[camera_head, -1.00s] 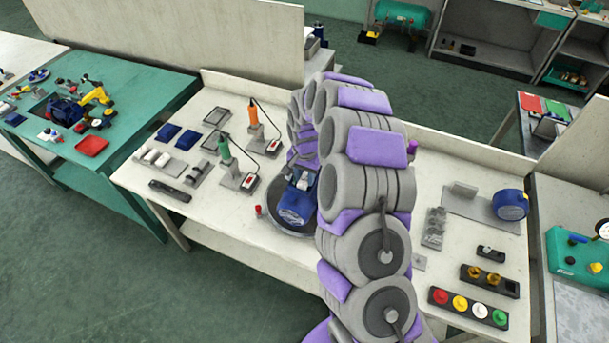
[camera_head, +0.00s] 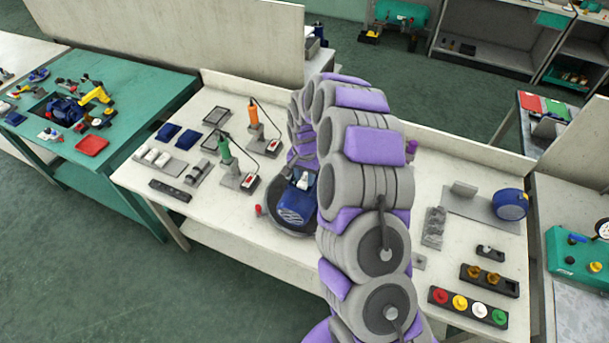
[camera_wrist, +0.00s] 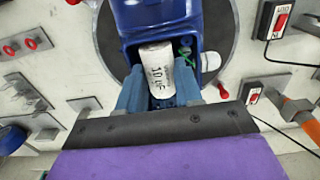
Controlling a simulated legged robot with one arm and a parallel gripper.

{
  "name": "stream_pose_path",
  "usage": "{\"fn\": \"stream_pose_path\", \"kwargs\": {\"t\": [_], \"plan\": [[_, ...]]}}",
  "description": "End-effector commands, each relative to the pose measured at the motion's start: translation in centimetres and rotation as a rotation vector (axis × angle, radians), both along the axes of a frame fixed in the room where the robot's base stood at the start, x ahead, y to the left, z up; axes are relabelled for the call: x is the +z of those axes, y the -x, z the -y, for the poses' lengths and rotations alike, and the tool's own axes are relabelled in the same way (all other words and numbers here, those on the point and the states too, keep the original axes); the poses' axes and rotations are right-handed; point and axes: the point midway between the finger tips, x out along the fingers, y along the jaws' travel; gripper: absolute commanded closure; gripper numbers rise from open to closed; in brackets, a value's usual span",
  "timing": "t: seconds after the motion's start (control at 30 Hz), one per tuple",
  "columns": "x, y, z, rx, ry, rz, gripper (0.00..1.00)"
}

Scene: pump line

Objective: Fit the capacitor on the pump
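The blue pump (camera_head: 294,211) sits on a round dark turntable (camera_head: 273,222) near the front middle of the bench. In the wrist view its blue open box (camera_wrist: 128,18) faces me. The white capacitor (camera_wrist: 157,68), a cylinder with dark lettering, lies with its far end inside the mouth of the box. My gripper (camera_wrist: 160,80) has its blue fingers on both sides of the capacitor and appears closed on it. Whether the capacitor touches the bottom of the box is hidden. A green wire (camera_wrist: 184,52) shows inside the box to the right. In the head view my arm partly covers the pump.
A green screwdriver (camera_head: 225,150) and an orange one (camera_head: 253,116) stand in holders left of the pump. A small red-topped piece (camera_head: 258,210) stands close beside the turntable. A tray of coloured knobs (camera_head: 468,307) and a blue round part (camera_head: 510,204) are at the right.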

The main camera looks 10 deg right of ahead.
Motion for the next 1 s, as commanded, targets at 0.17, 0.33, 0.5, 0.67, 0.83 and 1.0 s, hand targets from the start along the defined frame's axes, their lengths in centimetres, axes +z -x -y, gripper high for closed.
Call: {"fn": "stream_pose_path", "kwargs": {"t": [0.17,0.33,0.5,0.67,0.83,1.0], "plan": [[0.0,0.0,0.0,0.000,0.000,0.000,0.48],[0.0,0.1,0.0,0.000,0.000,-0.001,0.36],[0.0,0.2,0.1,0.000,0.000,-0.004,0.36],[0.0,0.3,0.2,0.000,-0.001,-0.006,0.36],[0.1,0.4,0.3,-0.001,-0.002,-0.007,0.36],[1.1,0.4,0.3,-0.001,-0.001,-0.004,0.36]]}}
